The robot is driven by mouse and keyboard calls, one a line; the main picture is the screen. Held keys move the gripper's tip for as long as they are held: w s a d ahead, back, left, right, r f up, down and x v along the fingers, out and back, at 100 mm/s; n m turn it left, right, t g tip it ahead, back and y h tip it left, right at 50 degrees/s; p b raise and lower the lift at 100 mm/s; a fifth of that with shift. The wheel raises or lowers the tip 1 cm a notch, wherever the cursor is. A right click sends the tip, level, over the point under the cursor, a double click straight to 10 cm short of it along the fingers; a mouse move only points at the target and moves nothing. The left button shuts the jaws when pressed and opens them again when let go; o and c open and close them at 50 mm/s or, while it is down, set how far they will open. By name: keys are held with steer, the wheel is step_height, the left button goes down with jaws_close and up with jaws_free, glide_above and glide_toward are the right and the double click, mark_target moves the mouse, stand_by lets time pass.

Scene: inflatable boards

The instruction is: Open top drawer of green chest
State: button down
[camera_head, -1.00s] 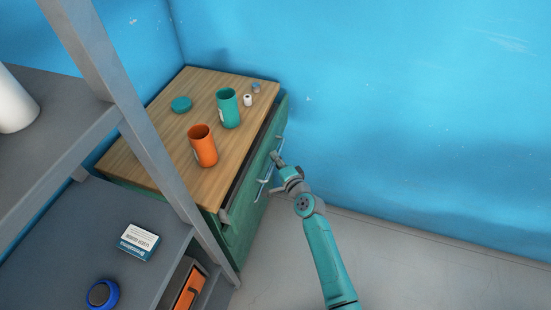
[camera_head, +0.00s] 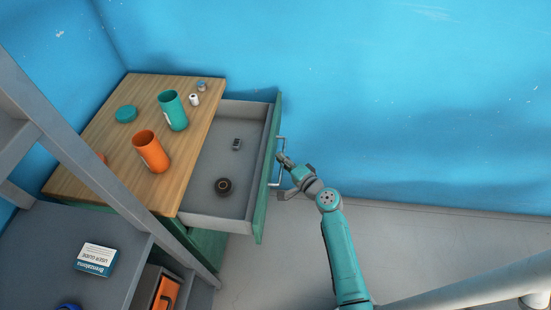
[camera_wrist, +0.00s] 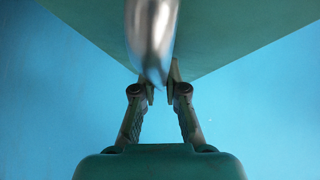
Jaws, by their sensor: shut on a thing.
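The green chest (camera_head: 209,244) has a wooden top and stands against the blue wall. Its top drawer (camera_head: 210,222) is pulled well out to the right, showing a grey inside. A dark round thing (camera_head: 223,186) and a small grey thing (camera_head: 237,144) lie in the drawer. My gripper (camera_head: 284,160) is at the metal bar handle (camera_head: 276,176) on the drawer's green front. In the wrist view my gripper (camera_wrist: 160,84) is shut on the handle (camera_wrist: 150,40), with the green drawer front (camera_wrist: 230,25) behind it. The handle partly hides the fingertips.
A teal cup (camera_head: 173,110), an orange cup (camera_head: 151,150), a teal lid (camera_head: 126,114) and small items stand on the chest top. A grey shelf (camera_head: 60,232) with a boxed item (camera_head: 97,259) is at left.

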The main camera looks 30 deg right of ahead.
stand_by(0.3)
steer(key=c, duration=1.2)
jaws_free()
steer(key=s+d+r, duration=0.1)
steer(key=s, duration=1.1)
steer(key=shift+d+r, duration=0.3)
steer(key=shift+d, duration=0.1)
